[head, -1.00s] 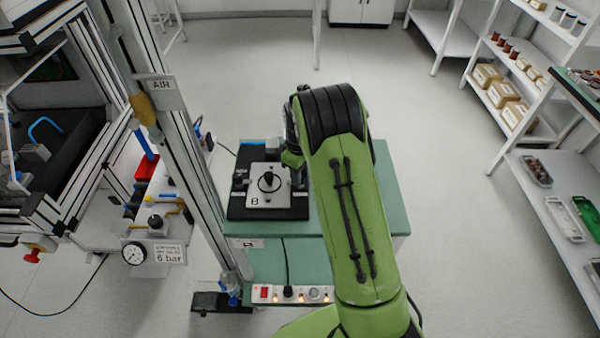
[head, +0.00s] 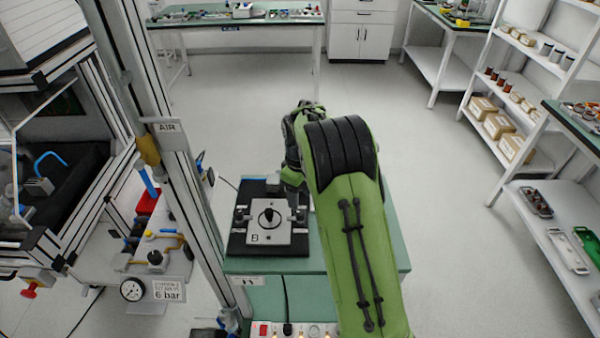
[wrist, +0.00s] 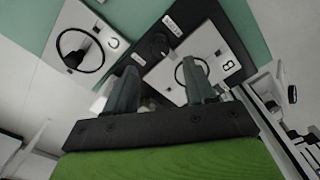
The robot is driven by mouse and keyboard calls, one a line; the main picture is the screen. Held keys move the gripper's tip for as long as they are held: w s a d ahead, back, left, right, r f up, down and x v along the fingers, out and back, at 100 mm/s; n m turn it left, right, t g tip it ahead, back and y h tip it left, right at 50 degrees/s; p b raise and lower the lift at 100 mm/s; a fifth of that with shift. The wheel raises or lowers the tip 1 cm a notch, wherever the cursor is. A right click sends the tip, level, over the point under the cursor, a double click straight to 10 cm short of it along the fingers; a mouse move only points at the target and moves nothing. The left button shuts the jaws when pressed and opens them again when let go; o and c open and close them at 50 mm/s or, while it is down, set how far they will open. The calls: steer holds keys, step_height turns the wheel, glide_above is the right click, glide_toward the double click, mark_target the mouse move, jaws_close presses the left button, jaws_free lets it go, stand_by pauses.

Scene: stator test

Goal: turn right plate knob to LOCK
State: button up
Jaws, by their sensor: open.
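Plate B (head: 262,238) is a light square with a ring and dark centre, on a black base (head: 250,250) on the green bench; it also shows in the wrist view (wrist: 212,50). The label's words and the knob's pointer are too small to read. My gripper (wrist: 160,70) is open, its two fingers apart and empty, in front of the knob and plate edge. In the head view my arm hides the fingertips.
Plate C (wrist: 84,45), with its own ring, lies left in the wrist view. An upright metal post with an AIR sign (head: 166,133) stands left of the bench. A power strip (head: 290,329) is at the front. Open floor lies behind the bench.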

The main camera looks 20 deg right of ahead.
mark_target(300, 211)
step_height(300, 211, up, 9)
steer(key=p, duration=0.1)
steer(key=shift+f+p, duration=0.15)
steer(key=shift+p, duration=0.15)
